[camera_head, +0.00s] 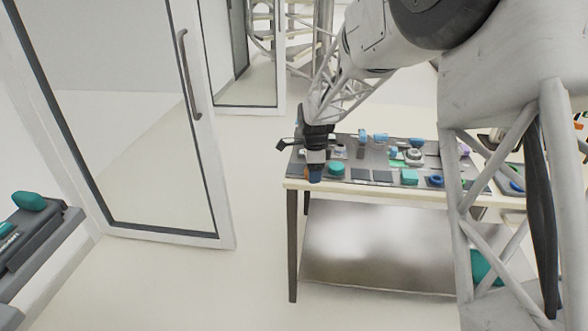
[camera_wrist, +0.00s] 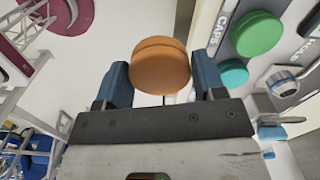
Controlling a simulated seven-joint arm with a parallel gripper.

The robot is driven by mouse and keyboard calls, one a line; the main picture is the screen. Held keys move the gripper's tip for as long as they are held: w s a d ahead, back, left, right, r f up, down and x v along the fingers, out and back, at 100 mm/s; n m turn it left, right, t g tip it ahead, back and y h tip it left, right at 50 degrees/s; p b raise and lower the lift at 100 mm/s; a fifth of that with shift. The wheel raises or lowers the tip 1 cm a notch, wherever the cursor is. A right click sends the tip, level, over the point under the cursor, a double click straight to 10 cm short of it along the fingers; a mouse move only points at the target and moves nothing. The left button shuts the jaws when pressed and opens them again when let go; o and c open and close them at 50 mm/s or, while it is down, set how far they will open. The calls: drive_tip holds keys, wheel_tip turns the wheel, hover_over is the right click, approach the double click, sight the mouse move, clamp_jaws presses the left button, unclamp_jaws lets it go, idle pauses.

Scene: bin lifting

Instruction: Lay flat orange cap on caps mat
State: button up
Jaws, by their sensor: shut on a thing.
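My gripper (camera_wrist: 162,78) is shut on the orange cap (camera_wrist: 160,68), with one blue finger on each side of it. In the wrist view the cap's round side faces the camera, and a seam runs across its upper part. In the head view my gripper (camera_head: 315,172) is at the table's front left corner, and only a sliver of orange shows beside the blue fingers. The grey caps mat (camera_wrist: 216,38), lettered CAPS, is at the right of the wrist view. A green cap (camera_wrist: 257,33) and a teal cap (camera_wrist: 232,74) lie on it. I cannot tell the held cap's height above the table.
The table (camera_head: 380,188) bears several small parts to the right of my gripper, including a teal piece (camera_head: 409,177) and a blue ring (camera_head: 436,181). In the wrist view a silver knob-like part (camera_wrist: 283,80) lies beside the caps. A glass door (camera_head: 120,120) stands left of the table.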

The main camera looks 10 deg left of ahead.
drive_tip(key=shift+s+a+f, duration=0.3)
drive_tip(key=shift+s+a, duration=0.35)
drive_tip(key=shift+s+a+f, duration=0.3)
drive_tip(key=shift+s+a, duration=0.3)
drive_tip(key=shift+s, duration=0.05)
drive_tip(key=shift+w, duration=0.1)
hover_over(294, 168)
drive_tip(key=shift+f, duration=0.75)
drive_tip(key=shift+f, duration=1.75)
drive_tip(key=shift+f, duration=0.2)
drive_tip(key=o, duration=1)
